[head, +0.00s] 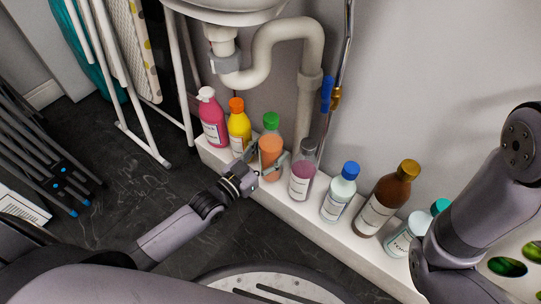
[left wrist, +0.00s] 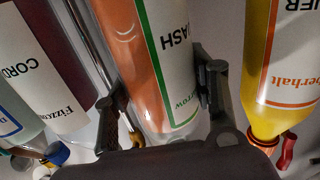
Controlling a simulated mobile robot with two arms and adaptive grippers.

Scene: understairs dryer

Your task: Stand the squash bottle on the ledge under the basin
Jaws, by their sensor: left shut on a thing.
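The squash bottle (head: 271,152), orange with a green cap, is upright over the white ledge (head: 298,214) under the basin (head: 226,10). My left gripper (head: 269,161) is shut on its body, one finger on each side. In the left wrist view the bottle (left wrist: 150,45) appears upside down between the fingers (left wrist: 170,112), its label partly readable. Its base is partly hidden, so I cannot tell whether it touches the ledge. My right gripper is out of the picture; only part of that arm shows at the right.
A yellow bottle (head: 239,127) and a pink pump bottle (head: 211,119) stand left of it. A grey-capped purple bottle (head: 301,178), a blue-capped bottle (head: 339,194) and a brown bottle (head: 386,204) stand right. A pale drain pipe (head: 284,29) rises behind.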

